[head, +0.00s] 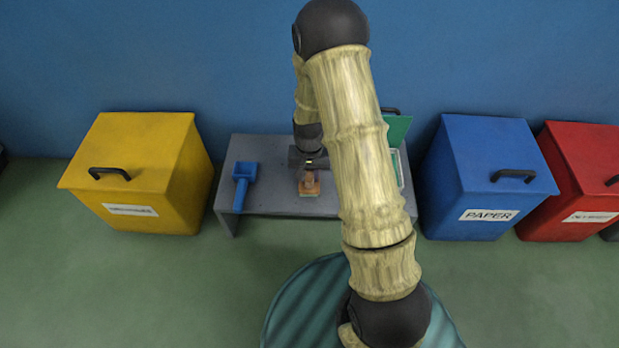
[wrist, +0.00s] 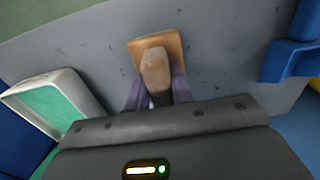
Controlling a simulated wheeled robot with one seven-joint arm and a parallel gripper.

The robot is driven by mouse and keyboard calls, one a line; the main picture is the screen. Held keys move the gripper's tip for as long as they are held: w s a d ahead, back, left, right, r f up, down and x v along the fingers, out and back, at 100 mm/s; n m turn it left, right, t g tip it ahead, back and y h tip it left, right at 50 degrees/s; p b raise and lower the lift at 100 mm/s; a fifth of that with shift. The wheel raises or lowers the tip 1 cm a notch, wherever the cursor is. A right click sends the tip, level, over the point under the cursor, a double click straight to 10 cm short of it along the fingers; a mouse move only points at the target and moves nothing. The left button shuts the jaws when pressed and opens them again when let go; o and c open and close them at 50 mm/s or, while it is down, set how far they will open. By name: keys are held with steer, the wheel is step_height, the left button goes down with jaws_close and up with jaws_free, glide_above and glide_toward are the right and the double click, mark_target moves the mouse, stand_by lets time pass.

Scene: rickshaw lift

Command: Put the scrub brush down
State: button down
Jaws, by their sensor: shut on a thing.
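The scrub brush (head: 309,186) has an orange-brown body with a paler edge below it. It shows at the middle of the grey table (head: 270,200) in the head view, and in the wrist view its wooden block and handle (wrist: 156,62) stick out beyond the jaws. My gripper (head: 310,171) is shut on the brush's handle, and its purple-grey fingers (wrist: 157,95) flank the handle in the wrist view. I cannot tell whether the brush touches the table or hangs just above it. My arm hides part of the table's right side.
A blue scoop (head: 243,184) lies at the table's left; it also shows in the wrist view (wrist: 291,58). A pale-rimmed green-lined box (wrist: 55,108) stands at the table's right. Yellow (head: 140,170), blue (head: 484,175) and red (head: 580,180) bins flank the table.

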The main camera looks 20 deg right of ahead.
steer(key=shift+f, duration=0.35)
steer(key=c, duration=1.2)
jaws_free()
step_height(320, 180, up, 11)
steer(key=p, duration=0.7)
steer(key=shift+r, duration=0.15)
steer(key=shift+r+p, duration=0.4)
steer(key=shift+r, duration=0.05)
